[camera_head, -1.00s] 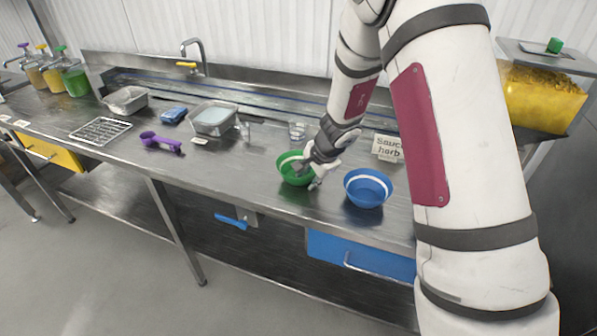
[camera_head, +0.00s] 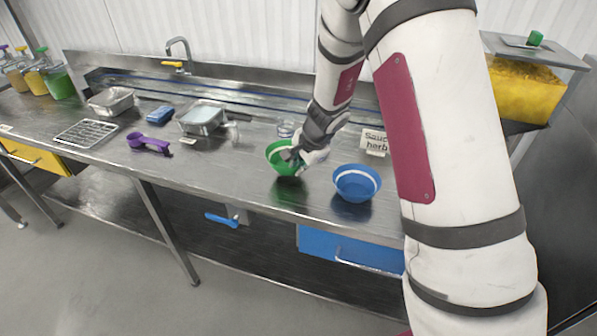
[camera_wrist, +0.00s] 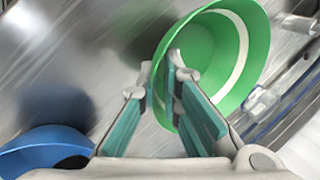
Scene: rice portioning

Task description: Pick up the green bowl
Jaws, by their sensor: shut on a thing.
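The green bowl (camera_head: 279,155) is at the counter's front right, left of the blue bowl. My gripper (camera_head: 291,156) is shut on its right wall in the head view. In the wrist view my gripper (camera_wrist: 172,88) has its fingers on either side of the rim of the green bowl (camera_wrist: 250,40), which looks tilted. A dark patch shows on the counter below the bowl, and it appears to be lifted slightly off the surface. Part of the bowl is hidden behind my gripper.
The blue bowl (camera_head: 357,184) stands close on the right. A clear cup (camera_head: 286,128) and a label sign (camera_head: 375,141) are behind. A purple scoop (camera_head: 148,143), a metal pan (camera_head: 203,118) and a wire rack (camera_head: 86,133) lie to the left. The counter between scoop and green bowl is clear.

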